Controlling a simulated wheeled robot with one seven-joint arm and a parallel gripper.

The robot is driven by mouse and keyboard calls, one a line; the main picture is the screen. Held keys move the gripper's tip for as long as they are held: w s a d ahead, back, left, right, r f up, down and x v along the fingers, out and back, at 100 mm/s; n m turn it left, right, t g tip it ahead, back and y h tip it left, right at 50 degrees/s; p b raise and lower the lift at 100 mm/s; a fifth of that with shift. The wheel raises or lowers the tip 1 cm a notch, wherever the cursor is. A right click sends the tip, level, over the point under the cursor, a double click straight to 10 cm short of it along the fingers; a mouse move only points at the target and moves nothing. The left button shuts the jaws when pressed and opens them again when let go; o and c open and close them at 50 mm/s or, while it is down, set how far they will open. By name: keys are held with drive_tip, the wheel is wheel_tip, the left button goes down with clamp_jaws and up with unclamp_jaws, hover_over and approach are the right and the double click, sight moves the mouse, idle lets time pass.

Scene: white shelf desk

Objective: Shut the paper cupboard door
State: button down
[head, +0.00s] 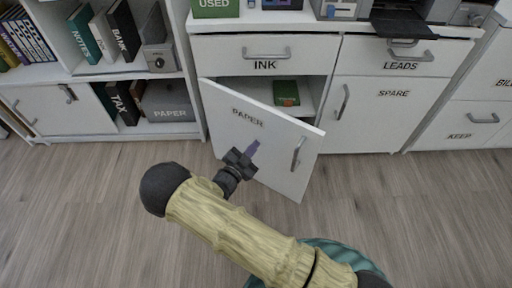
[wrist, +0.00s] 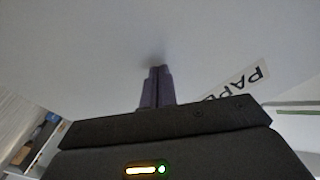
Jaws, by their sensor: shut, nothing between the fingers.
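The white cupboard door labelled PAPER (head: 218,110) stands ajar in the head view, swung outward with its handle (head: 298,152) toward the right, free edge. My gripper (head: 255,146) is in front of the door's outer face, near the middle below the label. Its purple fingers are closed together. In the wrist view the fingertips (wrist: 159,72) point at the white door face (wrist: 90,50) and appear at or very near it; contact is hard to tell. Part of the PAPER label (wrist: 240,82) shows to their right.
Inside the cupboard a green box (head: 286,92) sits on a shelf. The INK drawer (head: 225,56) above and the SPARE door (head: 370,118) at the right are shut. Shelves with binders and a grey PAPER box (head: 168,98) stand at the left.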

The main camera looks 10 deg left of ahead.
sight(260, 138)
drive_tip(key=shift+w, duration=0.1)
drive_tip(key=shift+x, duration=1)
drive_tip(key=shift+x, duration=1.15)
drive_tip(key=shift+w, duration=0.2)
drive_tip(key=shift+b+x, duration=0.45)
drive_tip(key=shift+x, duration=0.4)
drive_tip(key=shift+w+a, duration=0.15)
drive_tip(key=shift+w, duration=0.25)
